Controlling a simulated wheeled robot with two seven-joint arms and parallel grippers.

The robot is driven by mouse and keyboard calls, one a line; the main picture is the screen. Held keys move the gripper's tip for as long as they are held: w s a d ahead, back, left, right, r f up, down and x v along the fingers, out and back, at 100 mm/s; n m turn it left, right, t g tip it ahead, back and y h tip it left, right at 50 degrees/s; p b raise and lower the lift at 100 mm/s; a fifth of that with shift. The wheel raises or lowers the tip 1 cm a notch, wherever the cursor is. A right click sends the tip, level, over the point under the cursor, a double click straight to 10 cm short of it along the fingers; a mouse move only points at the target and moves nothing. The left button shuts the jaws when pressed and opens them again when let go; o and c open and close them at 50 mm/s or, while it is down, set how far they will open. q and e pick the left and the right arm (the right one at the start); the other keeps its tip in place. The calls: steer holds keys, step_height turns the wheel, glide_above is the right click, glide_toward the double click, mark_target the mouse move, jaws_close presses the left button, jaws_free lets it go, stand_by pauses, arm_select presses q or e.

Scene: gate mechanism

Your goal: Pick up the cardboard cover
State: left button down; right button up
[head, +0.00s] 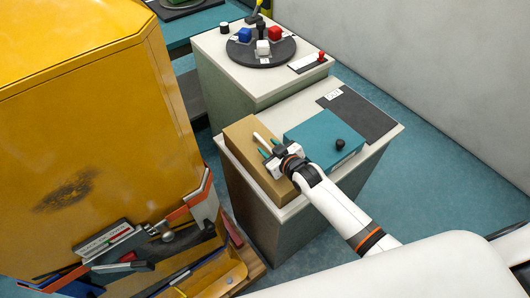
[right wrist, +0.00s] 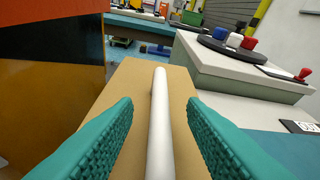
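The cardboard cover (head: 241,133) is a long brown box-like piece on the left side of the front pedestal's top. A white bar-shaped handle (head: 260,138) runs along it. In the right wrist view the cover (right wrist: 130,85) lies below and ahead, with the white handle (right wrist: 160,115) running lengthwise in the middle. My right gripper (head: 268,146) is over the cover. Its teal fingers (right wrist: 160,104) are spread, one on each side of the handle, with visible gaps. I cannot tell how deep they reach. My left gripper is not in view.
A teal box (head: 310,133) with a black knob stands right of the cover, beside a dark panel (head: 358,115). Behind is a pedestal with a round black plate (head: 258,58) bearing coloured blocks. A large yellow cabinet (head: 85,90) stands close on the left.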

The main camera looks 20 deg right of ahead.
steer(key=shift+x, duration=0.95)
jaws_close()
steer(key=shift+r, duration=0.1)
